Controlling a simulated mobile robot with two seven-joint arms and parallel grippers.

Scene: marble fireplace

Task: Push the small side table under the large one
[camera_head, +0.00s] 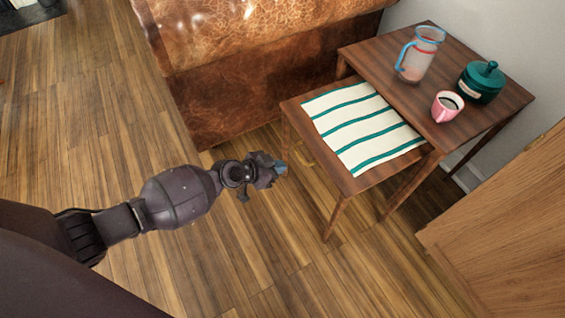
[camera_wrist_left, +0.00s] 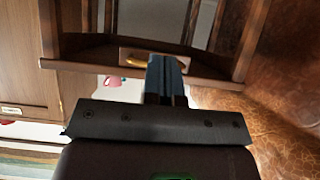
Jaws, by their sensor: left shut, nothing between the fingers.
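The small side table (camera_head: 291,112) has a brown wooden top, partly beneath the large table (camera_head: 368,52), with its near part sticking out. A white cloth with green stripes (camera_head: 355,122) lies on the small table. A brass-coloured handle (camera_head: 303,153) shows below its front edge; a brass handle on wood also shows in the left wrist view (camera_wrist_left: 135,61). My left gripper (camera_head: 281,167) is shut and empty, just in front of the small table's near side; I cannot tell whether it touches. Its fingers show in the left wrist view (camera_wrist_left: 167,72). My right gripper is not in view.
A clear jug with a blue handle (camera_head: 418,58), a green lidded pot (camera_head: 481,84) and a pink mug (camera_head: 447,106) stand on the large table. A brown leather sofa (camera_head: 230,95) is beside the tables. A wooden cabinet (camera_head: 500,235) is at lower right. Floor at left is clear.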

